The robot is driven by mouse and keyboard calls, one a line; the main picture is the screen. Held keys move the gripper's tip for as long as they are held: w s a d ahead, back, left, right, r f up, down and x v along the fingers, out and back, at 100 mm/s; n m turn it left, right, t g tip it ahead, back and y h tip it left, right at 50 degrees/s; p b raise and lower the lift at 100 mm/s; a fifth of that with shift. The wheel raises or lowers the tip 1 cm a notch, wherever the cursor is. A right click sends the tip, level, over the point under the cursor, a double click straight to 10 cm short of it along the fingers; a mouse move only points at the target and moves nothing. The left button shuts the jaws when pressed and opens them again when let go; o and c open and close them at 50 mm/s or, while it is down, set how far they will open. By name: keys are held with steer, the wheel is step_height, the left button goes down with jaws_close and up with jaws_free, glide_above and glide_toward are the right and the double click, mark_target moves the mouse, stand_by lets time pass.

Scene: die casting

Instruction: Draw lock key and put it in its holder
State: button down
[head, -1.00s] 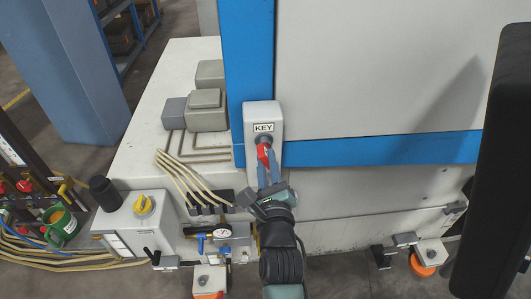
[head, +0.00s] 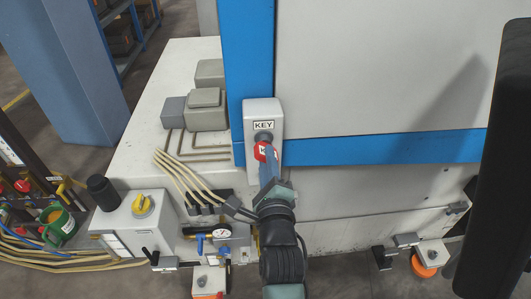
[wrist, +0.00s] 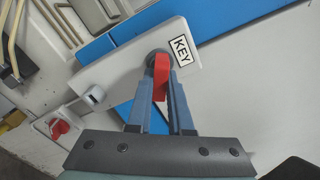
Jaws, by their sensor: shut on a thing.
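The red lock key (head: 259,152) is at the round dark lock (head: 264,138) on the light grey box labelled KEY (head: 263,109). In the wrist view the red key (wrist: 160,74) sits between the blue-grey fingers, its far end against the lock. My gripper (head: 268,151) is shut on the key, its fingers reaching up from below. I cannot tell whether the key is still fully seated.
The blue frame (head: 247,60) and pale machine panel (head: 380,70) are behind the box. Left are tan hoses (head: 180,172), a yellow knob (head: 143,204) and a gauge (head: 221,231). A red knob (wrist: 58,128) is low left in the wrist view. A dark panel (head: 495,150) fills the right.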

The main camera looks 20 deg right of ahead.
steer(key=shift+n, duration=0.4)
steer(key=n+b, duration=0.1)
steer(key=n, duration=0.4)
steer(key=shift+n+b, duration=0.3)
steer(key=shift+b, duration=0.1)
steer(key=shift+s+a+p, duration=0.2)
steer(key=shift+s+p, duration=0.25)
steer(key=shift+s, duration=0.25)
stand_by(0.4)
steer(key=shift+p+v, duration=0.45)
steer(key=shift+v, duration=0.95)
steer(key=p+v, duration=0.1)
steer(key=v, duration=0.4)
step_height(320, 180, down, 13)
steer(key=b, duration=1)
steer(key=shift+w+d, duration=0.1)
steer(key=shift+w, duration=0.05)
